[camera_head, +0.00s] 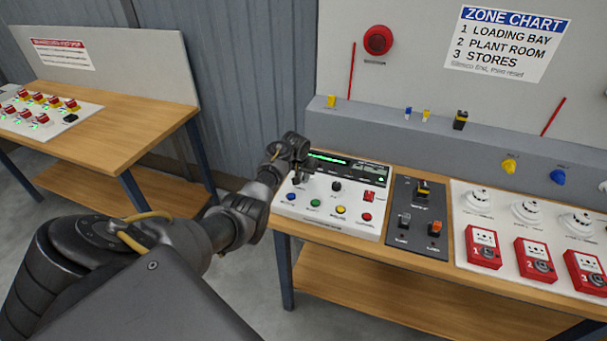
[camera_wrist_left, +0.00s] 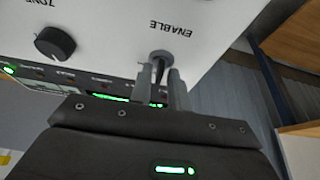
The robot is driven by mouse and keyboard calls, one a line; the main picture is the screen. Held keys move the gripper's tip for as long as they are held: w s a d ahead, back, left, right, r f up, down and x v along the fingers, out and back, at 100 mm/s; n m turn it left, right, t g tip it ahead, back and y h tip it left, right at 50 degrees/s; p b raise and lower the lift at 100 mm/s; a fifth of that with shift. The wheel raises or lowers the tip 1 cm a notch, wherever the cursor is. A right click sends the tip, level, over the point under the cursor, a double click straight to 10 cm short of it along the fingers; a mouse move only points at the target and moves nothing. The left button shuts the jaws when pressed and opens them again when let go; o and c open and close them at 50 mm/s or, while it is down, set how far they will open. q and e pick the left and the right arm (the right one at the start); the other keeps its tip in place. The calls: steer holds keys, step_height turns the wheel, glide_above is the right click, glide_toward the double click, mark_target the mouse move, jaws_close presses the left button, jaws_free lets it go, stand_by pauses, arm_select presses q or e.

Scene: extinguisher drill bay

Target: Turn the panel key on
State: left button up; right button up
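The white control panel (camera_head: 328,207) lies on the bench, with a lit green display strip, a black knob and several coloured buttons. In the left wrist view a round key switch (camera_wrist_left: 161,55) sits beside the word ENABLE on the panel face (camera_wrist_left: 110,30), with a dark key in it. My left gripper (camera_head: 298,178) is at the panel's left part and hides the key in the head view. In the left wrist view its two grey fingers (camera_wrist_left: 161,78) stand on either side of the key with a narrow gap between them. My right gripper is not in view.
A black knob (camera_wrist_left: 54,43) is near the key switch. A dark switch plate (camera_head: 417,215) and a white board with red call points (camera_head: 484,247) lie to the right. A grey ledge (camera_head: 370,130) runs behind. Another bench (camera_head: 125,110) stands left, across a gap.

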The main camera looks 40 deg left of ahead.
arm_select(q)
jaws_close()
